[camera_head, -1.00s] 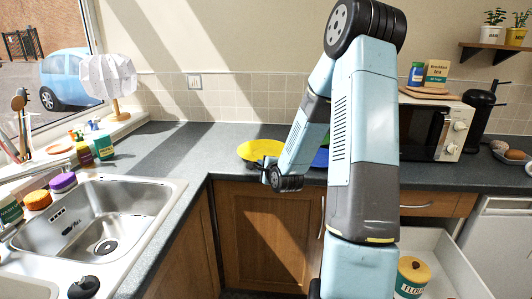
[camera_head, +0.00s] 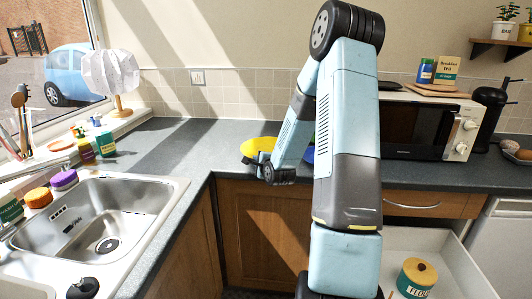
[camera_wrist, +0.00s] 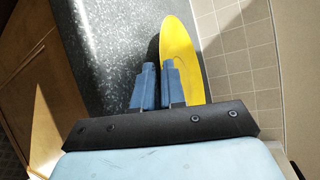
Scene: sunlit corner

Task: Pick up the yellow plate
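The yellow plate (camera_head: 257,145) is at the back of the grey counter, left of my arm, partly hidden by my gripper (camera_head: 264,158). In the wrist view the yellow plate (camera_wrist: 184,50) stretches upward from my gripper (camera_wrist: 160,68). The right finger overlaps the plate, and the left finger is seen against the counter, beside the plate's edge. The fingers are close together with a narrow gap. I cannot tell whether the rim is between them or whether they touch it.
A blue item (camera_head: 309,155) is mostly hidden behind my arm. The tiled wall (camera_wrist: 246,45) is close beyond the plate. The sink (camera_head: 100,215) is at the left, and the microwave (camera_head: 420,128) at the right. An open drawer holds a flour canister (camera_head: 417,277).

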